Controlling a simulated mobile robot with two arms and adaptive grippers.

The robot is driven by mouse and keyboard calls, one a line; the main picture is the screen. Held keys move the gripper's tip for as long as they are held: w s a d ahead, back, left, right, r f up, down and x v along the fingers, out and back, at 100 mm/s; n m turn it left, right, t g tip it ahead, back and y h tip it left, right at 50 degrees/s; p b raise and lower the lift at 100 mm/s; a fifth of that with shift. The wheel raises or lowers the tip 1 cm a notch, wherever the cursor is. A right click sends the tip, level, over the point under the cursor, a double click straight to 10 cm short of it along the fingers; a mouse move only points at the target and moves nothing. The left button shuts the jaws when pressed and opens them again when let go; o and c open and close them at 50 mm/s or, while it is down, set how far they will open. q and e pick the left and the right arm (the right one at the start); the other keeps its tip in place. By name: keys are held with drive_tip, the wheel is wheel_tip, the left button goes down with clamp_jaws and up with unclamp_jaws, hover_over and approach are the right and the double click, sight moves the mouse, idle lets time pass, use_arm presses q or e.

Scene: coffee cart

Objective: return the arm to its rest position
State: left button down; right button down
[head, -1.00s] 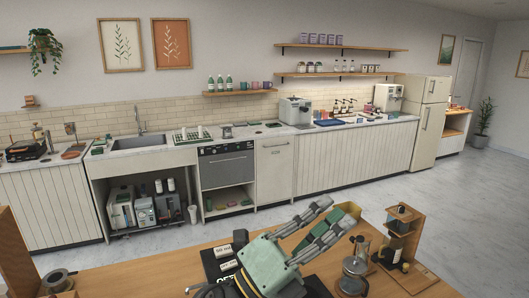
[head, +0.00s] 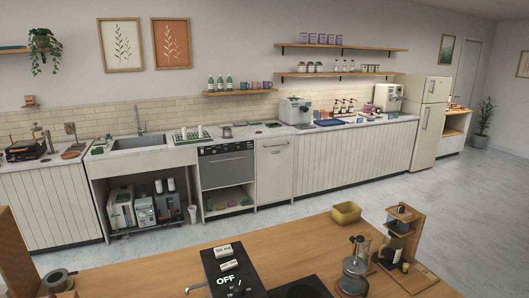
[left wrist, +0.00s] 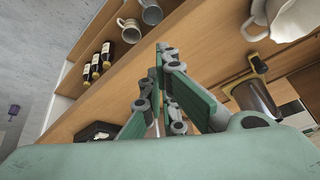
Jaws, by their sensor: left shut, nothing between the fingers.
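My left gripper (left wrist: 163,55) shows in the left wrist view, with its green fingers drawn together and nothing between them. It hangs in the air close to wooden surfaces and touches nothing that I can see. The head view shows neither gripper. The wooden counter (head: 180,262) lies across the bottom of the head view.
A black device reading OFF (head: 222,266), a yellow bin (head: 346,212), a glass press (head: 357,265) and a wooden stand (head: 414,238) are on the counter. Bottles (left wrist: 95,66), mugs (left wrist: 130,31) and a white pitcher (left wrist: 295,20) surround the gripper in the wrist view.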

use_arm(q)
drive_tip(key=s+f+g+b, duration=0.2)
drive_tip(key=s+f+b, duration=0.2)
drive_tip(key=f, duration=1.5)
drive_tip(key=s+f+g+b, duration=0.1)
drive_tip(key=s+f+b, duration=0.2)
drive_tip(key=f, duration=1.5)
drive_tip(key=s+a+f+b, duration=0.2)
drive_tip(key=s+f, duration=0.6)
drive_tip(key=f, duration=0.1)
drive_tip(key=s+a+f+g+b, duration=0.1)
drive_tip(key=s+f+b, duration=0.2)
drive_tip(key=s+f, duration=0.5)
drive_tip(key=shift+s+a+f, duration=0.15)
drive_tip(key=shift+a+f, duration=0.2)
drive_tip(key=shift+f, duration=0.6)
